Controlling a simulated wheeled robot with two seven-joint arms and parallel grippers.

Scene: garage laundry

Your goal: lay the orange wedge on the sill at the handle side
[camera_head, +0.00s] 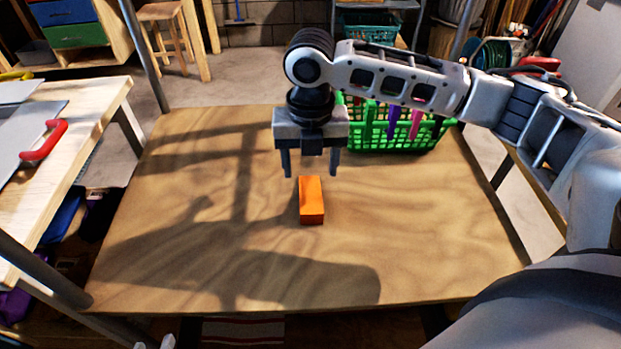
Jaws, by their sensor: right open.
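The orange wedge (311,201) lies on the wooden table top, near its middle. It looks like a small orange block, longer from front to back. My right gripper (310,172) comes in from the right and hangs just behind and above the wedge. Its two fingers point down and are spread apart, with nothing between them.
A green basket (395,139) with colored pegs stands at the table's back right, partly behind my right arm. The wooden table (430,235) is otherwise bare. A light wooden bench (94,110) stands to the left, across a gap. A stool (163,14) stands behind.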

